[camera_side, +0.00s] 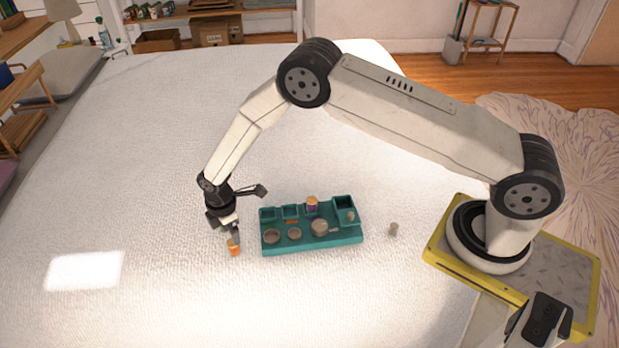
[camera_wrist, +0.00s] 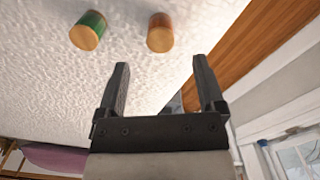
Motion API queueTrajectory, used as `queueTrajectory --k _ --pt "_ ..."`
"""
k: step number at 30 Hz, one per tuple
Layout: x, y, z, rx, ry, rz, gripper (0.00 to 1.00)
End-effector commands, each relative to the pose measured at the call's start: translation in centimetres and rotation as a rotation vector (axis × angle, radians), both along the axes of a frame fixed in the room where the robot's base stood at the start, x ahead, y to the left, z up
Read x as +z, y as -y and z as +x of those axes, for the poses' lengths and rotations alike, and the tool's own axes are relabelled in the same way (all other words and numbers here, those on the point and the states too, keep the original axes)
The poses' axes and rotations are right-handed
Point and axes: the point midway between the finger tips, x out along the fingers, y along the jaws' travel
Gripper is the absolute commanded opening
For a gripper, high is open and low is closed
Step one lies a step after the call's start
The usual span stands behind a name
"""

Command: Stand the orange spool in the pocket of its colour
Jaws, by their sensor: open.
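The orange spool (camera_side: 233,247) is on the white textured surface, left of the teal tray (camera_side: 312,243). In the wrist view the orange spool (camera_wrist: 160,33) lies beyond the gap between my open fingers (camera_wrist: 162,75), with clear space between. A green spool with tan ends (camera_wrist: 88,30) is to its left there; I cannot make it out in the side view. The tray has square pockets at the back, with a small orange patch (camera_side: 291,222) by the second one.
A purple and orange spool (camera_side: 311,203) stands at the tray's back. Round grey-brown pieces (camera_side: 272,237) are along its front, and a larger teal box pocket (camera_side: 343,203) is at its right end. A small grey-brown piece (camera_side: 393,229) is right of the tray. The surface at left is clear.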

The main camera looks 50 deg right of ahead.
Motion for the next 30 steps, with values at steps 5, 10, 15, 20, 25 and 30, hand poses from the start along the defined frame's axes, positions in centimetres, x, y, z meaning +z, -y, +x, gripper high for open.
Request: queueTrajectory --k 5,10,15,20,25,30 --pt "-1.0 0.0 0.0 -0.001 -0.001 0.0 0.88" --pt "-1.1 0.0 0.0 -0.001 0.0 0.0 0.88" --pt "-1.7 0.0 0.0 -0.001 -0.001 0.0 0.88" --pt "-3.0 0.0 -0.1 -0.001 -0.001 -0.001 0.88" --pt "-4.8 0.0 -0.1 -0.001 -0.001 0.0 0.88" --pt "-5.9 0.0 0.0 -0.001 0.001 0.002 0.88"
